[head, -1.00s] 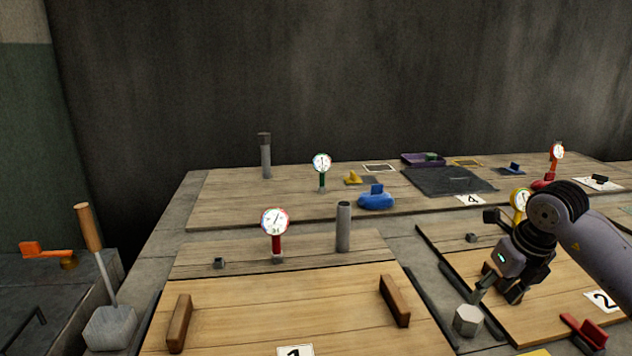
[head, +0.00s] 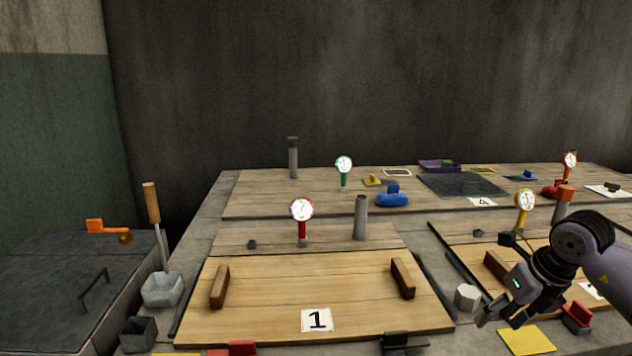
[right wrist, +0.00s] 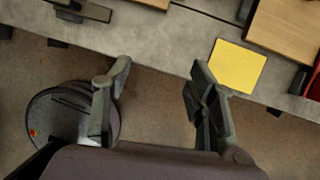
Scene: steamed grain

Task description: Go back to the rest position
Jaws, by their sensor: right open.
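My right gripper (head: 502,316) is at the lower right of the head view, over the front part of the right-hand work area. In the right wrist view my right gripper (right wrist: 158,85) has its two fingers wide apart with nothing between them. Below it are the grey table edge and the brown floor. My left gripper is in neither view.
Board 1 (head: 270,315) carries two wooden handles. A white hexagonal block (head: 467,297) stands left of my right gripper, and a yellow square (head: 527,341) lies below it. A shovel (head: 162,288) and grey box (head: 138,333) stand left. Gauges (head: 302,210) and a grey cylinder (head: 360,217) stand behind board 1.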

